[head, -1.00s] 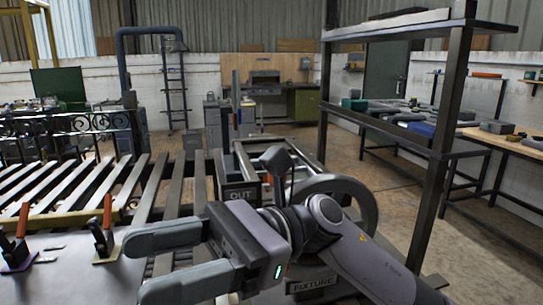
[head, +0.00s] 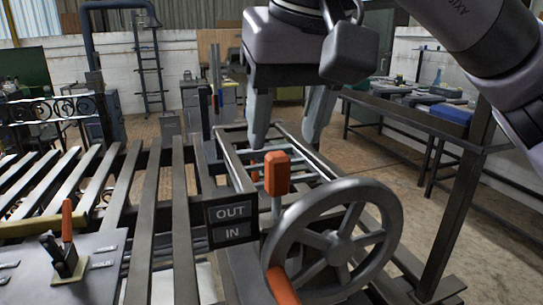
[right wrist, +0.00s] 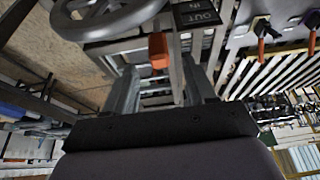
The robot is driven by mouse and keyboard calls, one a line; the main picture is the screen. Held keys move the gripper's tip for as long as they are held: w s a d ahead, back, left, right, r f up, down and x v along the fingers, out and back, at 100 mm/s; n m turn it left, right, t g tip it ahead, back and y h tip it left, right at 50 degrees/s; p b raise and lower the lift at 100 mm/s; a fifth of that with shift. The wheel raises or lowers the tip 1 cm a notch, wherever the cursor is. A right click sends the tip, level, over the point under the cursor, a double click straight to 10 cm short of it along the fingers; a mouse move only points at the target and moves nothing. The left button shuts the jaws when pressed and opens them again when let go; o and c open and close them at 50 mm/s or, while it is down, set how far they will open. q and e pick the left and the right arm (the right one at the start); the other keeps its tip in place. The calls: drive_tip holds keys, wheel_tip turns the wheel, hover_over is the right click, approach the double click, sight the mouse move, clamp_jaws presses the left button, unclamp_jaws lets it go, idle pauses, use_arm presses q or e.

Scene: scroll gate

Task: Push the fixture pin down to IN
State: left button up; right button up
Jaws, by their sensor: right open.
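The fixture pin (head: 276,174) has an orange block head on a grey shaft and stands upright beside the OUT/IN plate. Its head is above the OUT label (head: 230,212); the IN label (head: 232,233) is below that. My right gripper (head: 290,140) points down from the top of the head view, open and empty, its fingers behind and above the pin. In the right wrist view the pin's orange head (right wrist: 158,50) shows beyond and between the open fingers (right wrist: 162,95), apart from them. My left gripper is not in view.
A grey handwheel (head: 335,240) with an orange handle (head: 281,287) stands close to the right of the pin. A slatted table (head: 150,200) lies to the left, with an orange-handled toggle clamp (head: 66,245) on a plate. Dark shelf posts stand at right.

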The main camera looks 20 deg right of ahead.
sight(279, 156)
drive_tip(key=shift+w+d, duration=0.1)
drive_tip(key=shift+w, duration=0.05)
drive_tip(key=x, duration=0.7)
drive_tip(key=shift+w, duration=0.1)
